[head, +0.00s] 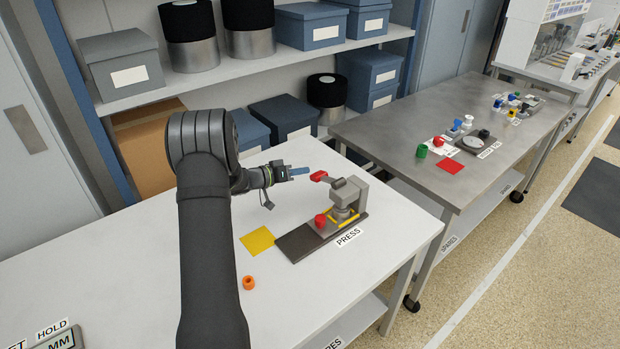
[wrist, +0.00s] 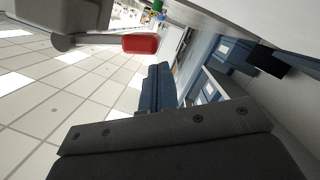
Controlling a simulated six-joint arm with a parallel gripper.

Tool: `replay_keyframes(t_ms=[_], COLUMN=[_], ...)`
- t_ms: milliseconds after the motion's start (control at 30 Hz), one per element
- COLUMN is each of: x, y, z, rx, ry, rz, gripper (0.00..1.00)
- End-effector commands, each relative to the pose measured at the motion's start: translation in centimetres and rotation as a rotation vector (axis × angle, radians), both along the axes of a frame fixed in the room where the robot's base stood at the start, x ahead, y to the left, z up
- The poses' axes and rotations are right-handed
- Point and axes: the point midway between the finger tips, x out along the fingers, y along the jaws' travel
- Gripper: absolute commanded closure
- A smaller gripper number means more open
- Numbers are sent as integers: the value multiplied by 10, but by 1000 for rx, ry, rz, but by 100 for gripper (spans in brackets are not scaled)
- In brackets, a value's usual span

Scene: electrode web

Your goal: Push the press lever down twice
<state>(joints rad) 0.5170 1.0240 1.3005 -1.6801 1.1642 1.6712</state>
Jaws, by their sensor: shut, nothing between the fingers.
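The press (head: 347,197) is a grey machine on a dark base plate at the right part of the white table, with a "PRESS" label in front. Its lever ends in a red handle (head: 319,176) that sticks out to the left, raised above the base. The red handle also shows in the wrist view (wrist: 141,44), with the grey lever rod behind it. My gripper (head: 299,172) is shut and empty, with its blue fingertips just left of the red handle and about level with it in the picture. A small gap shows between them.
A red knob (head: 320,220) sits on the press base. Shelves with boxes (head: 311,26) stand behind. A grey table (head: 390,125) with small parts is at the right.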

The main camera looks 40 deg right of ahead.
Motion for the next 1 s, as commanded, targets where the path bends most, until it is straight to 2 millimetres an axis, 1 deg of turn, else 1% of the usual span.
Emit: replay_keyframes(t_ms=[33,200,300,400,567,1000], x=[3,9,10,11,12,12], y=[14,47,61,70,75,74], z=[4,10,12,14,15,15], rx=[-1,-2,-1,-2,-2,-2], ry=[0,0,0,0,-1,-1], rz=[3,4,2,1,1,0], gripper=[100,100,100,100,100,100])
